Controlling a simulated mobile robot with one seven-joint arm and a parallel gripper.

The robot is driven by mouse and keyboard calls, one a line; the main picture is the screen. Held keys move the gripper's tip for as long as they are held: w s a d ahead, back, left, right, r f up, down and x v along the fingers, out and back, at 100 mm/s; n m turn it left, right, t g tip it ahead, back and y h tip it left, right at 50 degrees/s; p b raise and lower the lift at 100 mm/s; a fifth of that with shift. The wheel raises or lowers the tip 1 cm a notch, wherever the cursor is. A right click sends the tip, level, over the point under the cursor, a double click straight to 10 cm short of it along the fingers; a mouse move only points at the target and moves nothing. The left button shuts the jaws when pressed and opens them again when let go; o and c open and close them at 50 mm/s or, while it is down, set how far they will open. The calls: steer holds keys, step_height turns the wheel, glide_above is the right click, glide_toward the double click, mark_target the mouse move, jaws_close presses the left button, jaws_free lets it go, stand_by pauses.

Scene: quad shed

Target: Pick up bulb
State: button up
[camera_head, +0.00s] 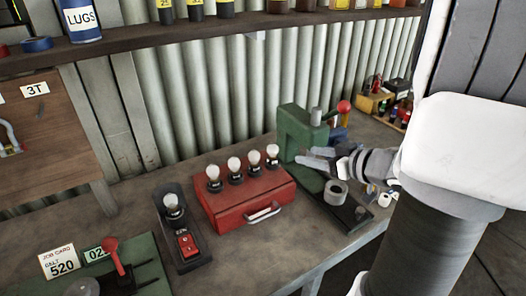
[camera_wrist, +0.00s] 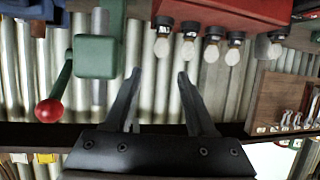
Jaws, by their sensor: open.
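Several white bulbs stand in black sockets in a row along the top of a red metal box; the rightmost bulb (camera_head: 272,150) is nearest my gripper (camera_head: 305,156). Another bulb (camera_head: 172,203) sits in a black stand with a red switch (camera_head: 187,243). My gripper is open and empty, just right of the row and in front of the green press. The wrist view is upside down; bulbs (camera_wrist: 163,46) hang along its top, and the open fingers (camera_wrist: 158,73) point toward the end of the row, apart from it.
The red box (camera_head: 225,212) stands on the bench. A green press (camera_head: 293,133) with a red-knobbed lever stands close by my gripper. A grey roll (camera_head: 336,192) lies right of the box. A shelf (camera_head: 200,38) with cans runs above. A job card (camera_head: 60,262) stands front left.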

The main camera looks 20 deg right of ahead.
mark_target(277, 149)
steer(key=b+x, duration=0.2)
steer(key=x, duration=1)
steer(key=shift+w+a, duration=0.1)
steer(key=shift+w, duration=0.1)
steer(key=shift+b+x, duration=0.6)
steer(key=shift+x, duration=2.15)
steer(key=shift+a, duration=0.15)
jaws_close()
